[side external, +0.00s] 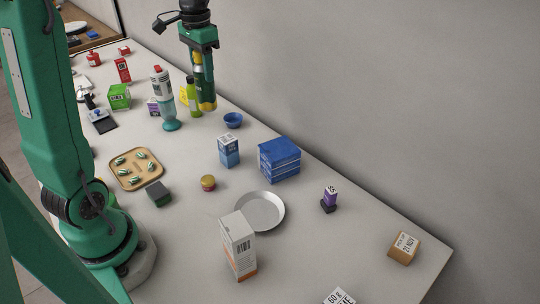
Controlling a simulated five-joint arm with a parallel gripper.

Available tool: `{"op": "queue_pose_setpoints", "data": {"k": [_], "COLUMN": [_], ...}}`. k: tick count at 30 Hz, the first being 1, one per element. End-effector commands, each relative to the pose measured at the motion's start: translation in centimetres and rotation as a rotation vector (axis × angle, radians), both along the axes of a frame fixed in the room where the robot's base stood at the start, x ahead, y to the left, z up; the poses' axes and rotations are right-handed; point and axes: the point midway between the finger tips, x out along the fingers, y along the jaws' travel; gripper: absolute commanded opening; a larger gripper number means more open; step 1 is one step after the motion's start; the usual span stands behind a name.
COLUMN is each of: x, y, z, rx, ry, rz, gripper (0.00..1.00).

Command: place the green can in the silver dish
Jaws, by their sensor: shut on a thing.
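A white and orange carton (239,247) stands close in front of the dish. A stack of blue boxes (279,160) stands behind it. A blue bowl (233,120), a yellow-green bottle (193,100) and a spray bottle (162,84) stand near my gripper. A wooden tray (116,182) lies left.

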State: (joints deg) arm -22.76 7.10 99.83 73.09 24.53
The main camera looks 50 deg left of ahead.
Motion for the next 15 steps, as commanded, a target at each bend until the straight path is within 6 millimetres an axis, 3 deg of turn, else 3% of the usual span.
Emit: {"op": "queue_pose_setpoints", "data": {"k": [15], "x": [0.1], "y": [-13.2], "z": [0.2], "rx": [0.001], "ry": [-0.002], "rz": [-0.593], "gripper": [0.00]}}
